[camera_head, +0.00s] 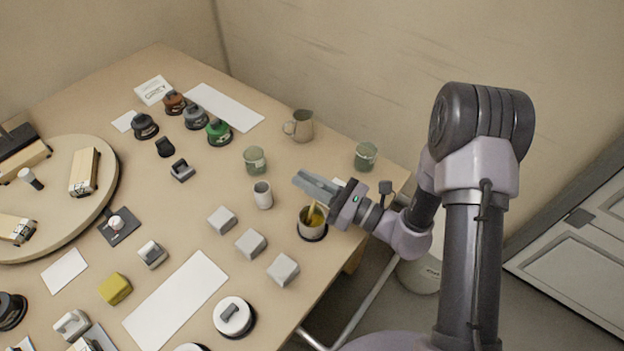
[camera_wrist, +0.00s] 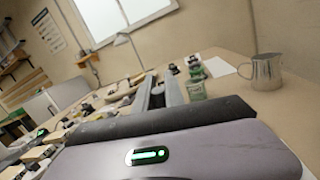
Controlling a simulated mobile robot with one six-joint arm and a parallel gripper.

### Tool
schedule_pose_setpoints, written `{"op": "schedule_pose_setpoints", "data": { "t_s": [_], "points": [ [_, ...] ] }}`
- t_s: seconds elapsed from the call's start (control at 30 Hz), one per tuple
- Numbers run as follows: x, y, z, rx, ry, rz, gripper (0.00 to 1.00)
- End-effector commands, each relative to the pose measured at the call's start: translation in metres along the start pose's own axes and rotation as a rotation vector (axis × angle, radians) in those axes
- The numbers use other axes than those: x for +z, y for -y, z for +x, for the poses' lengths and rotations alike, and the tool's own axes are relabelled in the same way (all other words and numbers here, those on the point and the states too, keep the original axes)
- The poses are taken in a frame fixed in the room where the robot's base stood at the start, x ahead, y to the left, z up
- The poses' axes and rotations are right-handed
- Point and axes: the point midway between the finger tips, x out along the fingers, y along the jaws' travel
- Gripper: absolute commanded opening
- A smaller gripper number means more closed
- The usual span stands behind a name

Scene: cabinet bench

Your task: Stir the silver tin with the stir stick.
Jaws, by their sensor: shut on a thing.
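The silver tin (camera_head: 312,231) stands upright on a dark round base near the table's right edge, with something yellowish inside. The tan stir stick (camera_head: 312,211) stands tilted in it, its lower end hidden inside the tin. My gripper (camera_head: 316,186) reaches in from the right, just above the tin, and is shut on the stir stick; the fingers hide the stick's upper part. In the wrist view my grey fingers (camera_wrist: 163,92) point away over the table; the tin and stick do not show there.
A pale cup (camera_head: 263,197), a green-labelled jar (camera_head: 255,162) and a metal pitcher (camera_head: 301,126) stand left of and behind the tin. Another jar (camera_head: 365,157) stands behind my gripper. Grey blocks (camera_head: 283,269) lie in front. The table's right edge is close.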

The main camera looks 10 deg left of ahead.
Motion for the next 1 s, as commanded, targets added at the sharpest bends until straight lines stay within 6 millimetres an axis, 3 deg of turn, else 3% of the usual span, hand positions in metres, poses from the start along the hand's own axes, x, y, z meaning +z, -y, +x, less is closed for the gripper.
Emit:
{"op": "schedule_pose_setpoints", "data": {
  "t_s": [0.47,1.0],
  "points": [
    [0.005,-0.001,-0.009,-0.002,0.001,-0.001,0.0],
    [0.066,-0.001,-0.008,-0.002,0.001,-0.001,0.0]
  ]
}}
